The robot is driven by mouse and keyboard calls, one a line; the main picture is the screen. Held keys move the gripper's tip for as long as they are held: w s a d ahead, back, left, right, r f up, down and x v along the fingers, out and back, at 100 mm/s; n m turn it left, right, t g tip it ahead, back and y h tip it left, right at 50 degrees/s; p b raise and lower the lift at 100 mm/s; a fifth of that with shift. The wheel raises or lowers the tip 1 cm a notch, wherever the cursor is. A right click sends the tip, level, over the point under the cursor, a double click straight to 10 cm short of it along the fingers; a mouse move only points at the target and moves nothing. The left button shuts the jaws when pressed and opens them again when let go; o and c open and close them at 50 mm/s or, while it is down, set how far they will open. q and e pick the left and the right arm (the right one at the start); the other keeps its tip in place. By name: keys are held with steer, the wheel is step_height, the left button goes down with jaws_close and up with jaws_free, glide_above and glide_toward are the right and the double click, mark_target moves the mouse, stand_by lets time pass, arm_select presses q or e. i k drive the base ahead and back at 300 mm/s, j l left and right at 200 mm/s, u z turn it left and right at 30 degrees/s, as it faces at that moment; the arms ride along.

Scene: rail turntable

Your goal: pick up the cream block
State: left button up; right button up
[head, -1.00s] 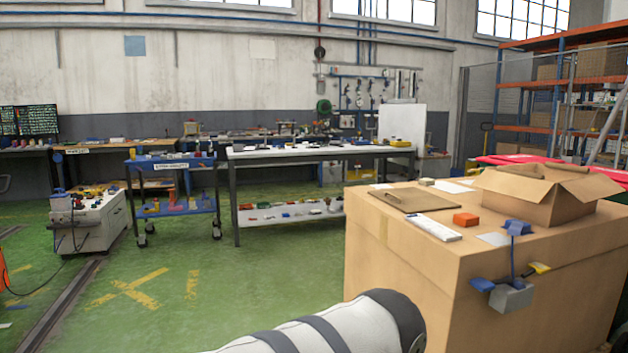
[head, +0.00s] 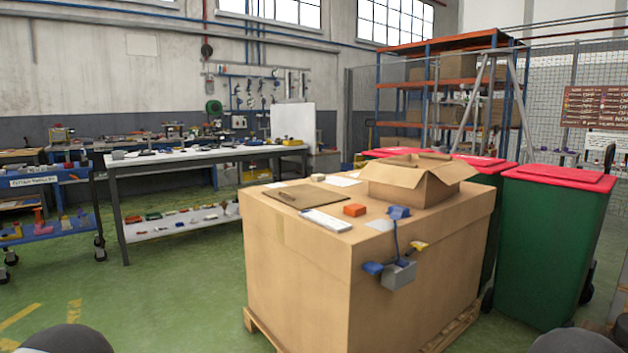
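A small cream block (head: 318,177) lies on top of the large cardboard box (head: 290,270), near its far edge, behind an orange block (head: 355,210) and beside a brown clipboard-like board (head: 305,196). Nothing touches it that I can make out. Only rounded dark parts of my arms show at the bottom edge of the head view. Neither gripper is in view.
An open carton (head: 418,180) stands right of the cream block. A blue block (head: 399,212) and a grey box with blue and yellow parts (head: 398,275) are at the front edge. Green bins (head: 550,245) with red lids stand right.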

mark_target(319, 178)
steer(key=i+j+u, duration=0.55)
steer(key=i+u, duration=0.15)
steer(key=i, duration=0.15)
steer(key=i+j+u, duration=0.2)
steer(key=i, duration=0.9)
steer(key=i+j+u, duration=0.25)
steer(key=i, duration=0.9)
steer(key=i+z, duration=0.35)
steer(key=i+j+z, duration=0.2)
steer(key=i+z, duration=0.15)
steer(key=i, duration=0.2)
steer(key=i+j+z, duration=0.8)
steer(key=z, duration=0.35)
steer(key=i+j+z, duration=0.3)
steer(key=z, duration=0.15)
steer(key=i+j+z, duration=0.2)
steer(key=z, duration=0.3)
steer(key=j+z, duration=0.5)
steer(key=i, duration=0.05)
